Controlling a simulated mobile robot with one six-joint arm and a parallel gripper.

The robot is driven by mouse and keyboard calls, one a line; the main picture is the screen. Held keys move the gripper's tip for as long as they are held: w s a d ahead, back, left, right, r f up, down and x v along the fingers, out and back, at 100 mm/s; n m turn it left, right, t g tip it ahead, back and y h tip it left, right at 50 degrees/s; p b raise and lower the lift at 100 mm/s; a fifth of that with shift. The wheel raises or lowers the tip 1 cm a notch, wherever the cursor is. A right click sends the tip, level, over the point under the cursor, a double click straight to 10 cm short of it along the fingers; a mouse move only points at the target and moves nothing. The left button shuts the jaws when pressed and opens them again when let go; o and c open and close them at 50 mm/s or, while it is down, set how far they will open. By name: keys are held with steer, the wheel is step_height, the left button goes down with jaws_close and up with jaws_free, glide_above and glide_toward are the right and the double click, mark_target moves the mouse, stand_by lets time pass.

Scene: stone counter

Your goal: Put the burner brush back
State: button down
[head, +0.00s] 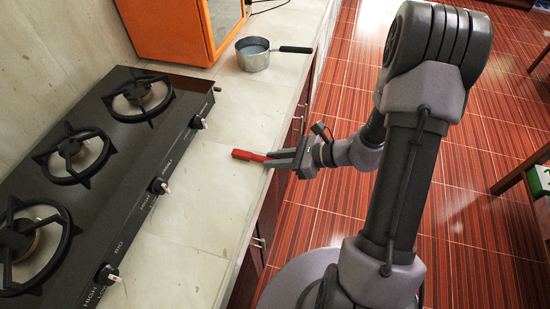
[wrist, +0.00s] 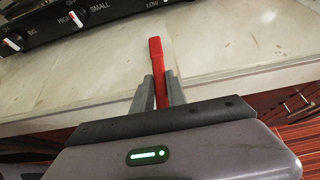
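The burner brush shows as a slim red bar (head: 246,155) at the front edge of the stone counter. It also shows in the wrist view (wrist: 157,56), pointing away from me toward the stove. My gripper (head: 283,158) reaches in from the right over the counter edge. In the wrist view its two fingers (wrist: 160,86) lie close along both sides of the red bar and appear closed on it. The near end of the brush is hidden between the fingers. I cannot tell whether the brush touches the counter or is just above it.
A black gas stove (head: 125,185) with three burners and front knobs runs along the left. A metal saucepan (head: 253,60) stands at the back, its handle pointing right. An orange box-like appliance (head: 165,28) is behind it. The counter (head: 205,195) between stove and edge is clear.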

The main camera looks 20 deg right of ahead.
steer(key=c, duration=1.3)
jaws_free()
steer(key=shift+w+f, duration=0.1)
steer(key=shift+c, duration=0.2)
